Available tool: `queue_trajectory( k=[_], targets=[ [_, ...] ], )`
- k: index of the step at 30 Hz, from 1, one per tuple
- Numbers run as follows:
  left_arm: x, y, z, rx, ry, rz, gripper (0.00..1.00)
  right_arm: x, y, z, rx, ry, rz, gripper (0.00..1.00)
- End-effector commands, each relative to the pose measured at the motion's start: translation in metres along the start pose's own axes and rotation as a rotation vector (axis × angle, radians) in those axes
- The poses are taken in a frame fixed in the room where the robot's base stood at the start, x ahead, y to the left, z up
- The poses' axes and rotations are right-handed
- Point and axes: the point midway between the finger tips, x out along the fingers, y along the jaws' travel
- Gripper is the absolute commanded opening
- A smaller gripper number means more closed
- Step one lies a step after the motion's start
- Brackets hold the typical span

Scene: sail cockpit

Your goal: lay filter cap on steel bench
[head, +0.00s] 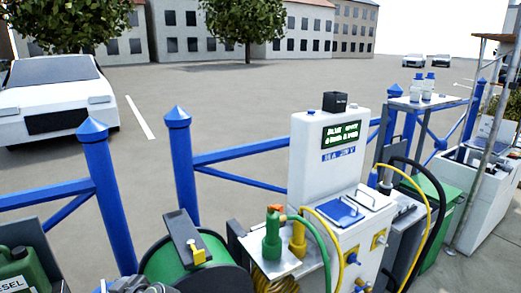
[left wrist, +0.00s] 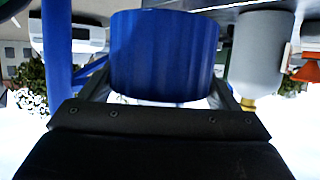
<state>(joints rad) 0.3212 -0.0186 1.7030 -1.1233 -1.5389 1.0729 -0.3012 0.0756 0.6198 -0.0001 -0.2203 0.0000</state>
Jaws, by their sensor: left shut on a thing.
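In the left wrist view my left gripper (left wrist: 163,92) is shut on a large blue cylinder (left wrist: 163,50), which looks like the filter cap. One finger shows on each side of it, and its far side is hidden. The head view shows neither gripper nor the held cap. A grey metal-topped table (head: 405,102) stands at the back right in the head view, and it looks like the steel bench. Two white bottles (head: 416,88) with blue tops stand on it. My right gripper is in neither view.
A white pump cabinet (head: 318,158) with hoses stands mid-right, and a green hose reel (head: 165,265) front left. Blue railings (head: 250,150) run behind.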

Motion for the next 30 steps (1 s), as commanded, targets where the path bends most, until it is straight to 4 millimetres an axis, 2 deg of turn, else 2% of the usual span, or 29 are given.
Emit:
queue_trajectory(
  k=[8,11,21,24,30],
  targets=[
    [0.03,-0.016,-0.036,-0.014,0.007,-0.029,0.56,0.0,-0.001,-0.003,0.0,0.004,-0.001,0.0],
    [0.045,-0.025,-0.057,-0.022,0.009,-0.045,0.56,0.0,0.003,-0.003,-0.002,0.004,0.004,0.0],
    [0.092,-0.066,-0.147,-0.049,0.01,-0.115,0.56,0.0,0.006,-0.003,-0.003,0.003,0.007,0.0],
    [0.099,-0.075,-0.171,-0.057,0.008,-0.133,0.56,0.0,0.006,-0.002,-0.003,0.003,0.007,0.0],
    [0.107,-0.09,-0.206,-0.069,0.005,-0.159,0.56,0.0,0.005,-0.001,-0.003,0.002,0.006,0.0]
  ],
)
